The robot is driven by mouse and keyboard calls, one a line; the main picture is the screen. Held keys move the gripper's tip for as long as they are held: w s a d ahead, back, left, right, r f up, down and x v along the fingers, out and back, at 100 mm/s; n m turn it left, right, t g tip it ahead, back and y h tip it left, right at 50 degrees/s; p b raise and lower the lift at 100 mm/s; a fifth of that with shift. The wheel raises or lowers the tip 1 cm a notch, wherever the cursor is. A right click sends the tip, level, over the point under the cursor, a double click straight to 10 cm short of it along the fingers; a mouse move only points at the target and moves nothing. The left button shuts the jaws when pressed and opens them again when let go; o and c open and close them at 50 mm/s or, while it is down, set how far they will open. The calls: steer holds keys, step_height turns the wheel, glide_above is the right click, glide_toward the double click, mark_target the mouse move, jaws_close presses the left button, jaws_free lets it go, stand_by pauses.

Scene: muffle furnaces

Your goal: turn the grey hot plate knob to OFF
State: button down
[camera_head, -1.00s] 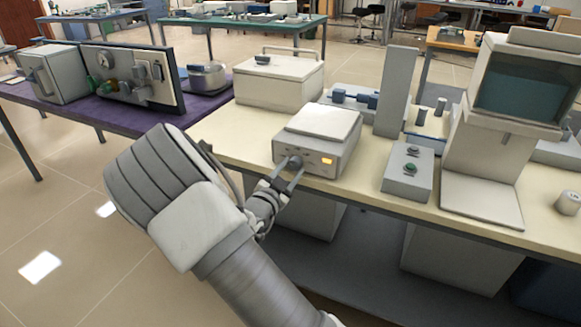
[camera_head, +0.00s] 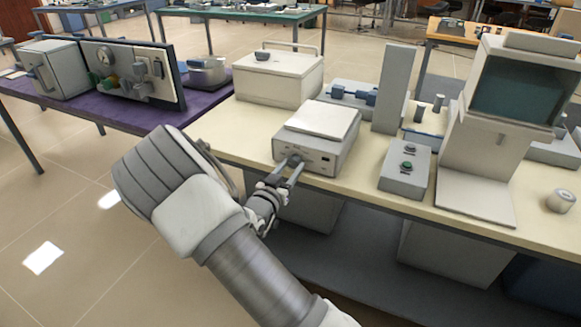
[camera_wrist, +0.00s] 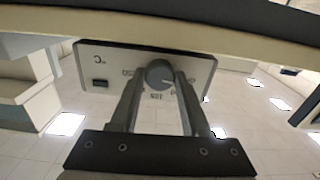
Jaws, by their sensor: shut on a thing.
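The hot plate (camera_head: 340,155) is a white box with a flat square top, standing at the front edge of the cream bench. Its round grey knob (camera_head: 295,157) is on the left of the front panel. In the wrist view the panel appears upside down, with the knob (camera_wrist: 160,74) between my two fingers and printed labels around it. My gripper (camera_head: 291,167) is shut on the knob, one finger on each side. The small display (camera_wrist: 100,83) on the panel is dark. The knob's exact pointer direction is too small to read.
A grey box with two buttons (camera_head: 405,172) stands to the right of the hot plate. A larger white box (camera_head: 278,80) is behind it to the left. A tall grey column (camera_head: 394,90) rises behind it to the right. Floor is open in front on the left.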

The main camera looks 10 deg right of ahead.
steer(key=shift+c, duration=1.9)
jaws_free()
steer(key=p+v, duration=0.2)
steer(key=v, duration=1.5)
steer(key=shift+s+p, duration=0.15)
steer(key=shift+p, duration=0.15)
steer(key=shift+a, duration=0.1)
